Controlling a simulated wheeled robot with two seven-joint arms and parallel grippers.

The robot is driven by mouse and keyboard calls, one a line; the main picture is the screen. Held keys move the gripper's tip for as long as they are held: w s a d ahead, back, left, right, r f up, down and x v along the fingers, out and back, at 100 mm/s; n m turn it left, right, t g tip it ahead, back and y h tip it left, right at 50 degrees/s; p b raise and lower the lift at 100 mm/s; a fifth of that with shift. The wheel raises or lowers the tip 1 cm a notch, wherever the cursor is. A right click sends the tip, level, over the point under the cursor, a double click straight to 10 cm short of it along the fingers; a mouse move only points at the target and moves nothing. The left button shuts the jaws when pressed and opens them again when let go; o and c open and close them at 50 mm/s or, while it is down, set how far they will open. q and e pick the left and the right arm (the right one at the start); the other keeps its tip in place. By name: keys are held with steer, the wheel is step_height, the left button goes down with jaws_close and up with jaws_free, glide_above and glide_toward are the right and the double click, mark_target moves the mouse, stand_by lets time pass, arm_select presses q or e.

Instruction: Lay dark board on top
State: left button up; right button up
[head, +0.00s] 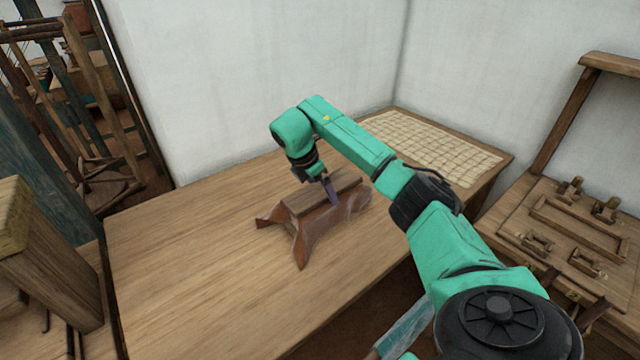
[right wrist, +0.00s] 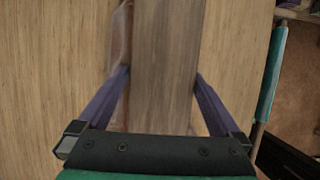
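A reddish-brown wooden stand (head: 312,238) with splayed feet sits on the table. The dark board (head: 308,197), a flat brown strip, lies along the top of the stand or just above it; I cannot tell whether they touch. My right gripper (head: 328,187) points down at the board's middle. In the right wrist view the board (right wrist: 166,60) runs lengthwise between the two purple fingers (right wrist: 162,75), whose tips meet its long edges. A strip of the stand (right wrist: 121,45) shows left of the board. My left gripper is not in view.
The wooden table (head: 180,265) is clear left of the stand. A woven grid panel (head: 430,140) lies behind to the right. A wooden bench with several fittings (head: 560,235) stands at right. A thick post (head: 50,270) stands at left, and white walls close the back.

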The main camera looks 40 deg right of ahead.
mark_target(317, 190)
steer(key=shift+r, duration=0.4)
steer(key=v, duration=0.4)
steer(key=shift+r, duration=0.35)
steer(key=p+v, duration=0.4)
steer(key=v, duration=0.3)
steer(key=shift+a+r, duration=0.25)
steer(key=shift+r, duration=0.1)
